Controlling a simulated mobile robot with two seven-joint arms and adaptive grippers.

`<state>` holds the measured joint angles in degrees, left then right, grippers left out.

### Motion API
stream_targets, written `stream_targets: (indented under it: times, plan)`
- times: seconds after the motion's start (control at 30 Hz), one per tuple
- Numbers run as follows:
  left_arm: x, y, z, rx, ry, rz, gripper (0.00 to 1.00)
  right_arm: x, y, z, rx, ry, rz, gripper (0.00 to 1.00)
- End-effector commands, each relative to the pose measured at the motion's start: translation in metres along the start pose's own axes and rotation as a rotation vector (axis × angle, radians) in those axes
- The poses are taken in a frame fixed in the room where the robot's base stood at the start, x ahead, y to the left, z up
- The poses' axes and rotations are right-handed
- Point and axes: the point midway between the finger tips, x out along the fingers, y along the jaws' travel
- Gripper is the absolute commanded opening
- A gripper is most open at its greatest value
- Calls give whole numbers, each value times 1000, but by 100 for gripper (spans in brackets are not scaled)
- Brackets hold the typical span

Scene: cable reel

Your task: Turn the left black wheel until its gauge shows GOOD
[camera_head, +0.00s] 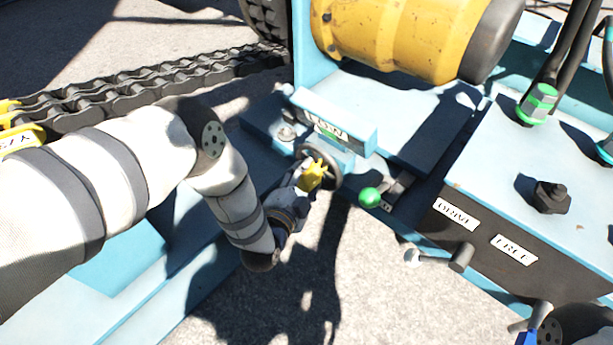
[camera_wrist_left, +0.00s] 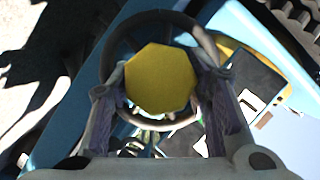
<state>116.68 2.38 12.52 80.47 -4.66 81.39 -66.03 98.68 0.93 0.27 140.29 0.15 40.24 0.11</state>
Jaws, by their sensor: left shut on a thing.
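The left black wheel (camera_head: 333,178) is a dark ring on the front of a light blue mount. My left gripper (camera_head: 312,178) is at the wheel and shut on it; in the left wrist view the two fingers (camera_wrist_left: 174,100) lie against both sides of the dark ring (camera_wrist_left: 160,22). A yellow eight-sided piece (camera_wrist_left: 161,80) sits between the fingers and hides the middle of the wheel. The gauge (camera_head: 326,128) on the light blue box above the wheel has a white label, seemingly LOW, and some green; its exact reading is too small to tell.
A green-knobbed lever (camera_head: 370,197) stands close right of the wheel. A yellow drum-shaped motor (camera_head: 405,35) is behind. A control box (camera_head: 535,190) with labels and levers fills the right. A heavy chain (camera_head: 150,85) runs at the left. Open ground lies in front.

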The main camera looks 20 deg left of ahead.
Motion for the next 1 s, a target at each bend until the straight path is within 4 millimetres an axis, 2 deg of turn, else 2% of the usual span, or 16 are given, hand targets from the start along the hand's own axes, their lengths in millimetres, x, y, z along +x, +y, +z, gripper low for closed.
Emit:
stream_targets:
  times: [0.5, 1.0]
  plan:
    - [0, 3, 0, 360, 2, -149, 0, 2, 0, -1, -1, -3, 0, 0]
    - [0, 2, 1, 492, 1, -203, 0, 5, 0, -1, -2, -12, 1, 0]
